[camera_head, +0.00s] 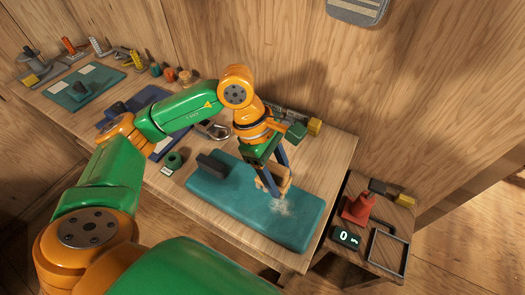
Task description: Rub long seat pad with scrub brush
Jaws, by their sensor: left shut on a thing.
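The long seat pad (235,205) is teal and lies along the front right of the wooden table. A pale dusty patch (280,208) shows on its right half. My left gripper (277,186) points down over the right part of the pad, shut on the scrub brush (287,179). The brush has a tan, wood-coloured body, partly hidden by the fingers. It is right at the pale patch; I cannot tell whether its bristles touch the pad. My right gripper is not in view.
A dark block (213,163) sits at the pad's back left edge. A small green round item (174,160) lies left of it. A green box (297,131) and a yellow block (315,126) stand behind. A lower side table (375,262) holds a red item (361,207) and a digital display (346,237).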

